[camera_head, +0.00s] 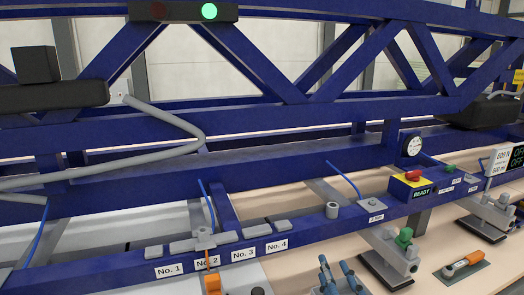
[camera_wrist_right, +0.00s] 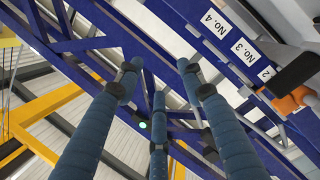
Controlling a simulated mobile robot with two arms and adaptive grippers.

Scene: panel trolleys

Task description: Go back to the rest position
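My right gripper (camera_head: 335,268) shows at the bottom edge of the head view, in front of the blue truss beam. In the right wrist view its blue ribbed fingers (camera_wrist_right: 158,72) are spread apart with nothing between them, so it is open and empty. My left gripper is in neither view. The blue truss (camera_head: 310,150) spans the head view, with labels No. 1 to No. 4 (camera_head: 245,254) along its lower beam. An orange-handled part (camera_head: 212,283) hangs below label No. 2; an orange and dark grey part (camera_wrist_right: 292,97) shows beside the labels in the right wrist view.
A lit green lamp (camera_head: 209,11) sits on the top beam. A yellow READY box (camera_head: 410,187) with a red button and a round gauge (camera_head: 412,145) stand at right. An orange-handled tool (camera_head: 462,264) lies on the tan surface (camera_head: 430,280). Grey clamp-like fixtures (camera_head: 392,258) stand nearby.

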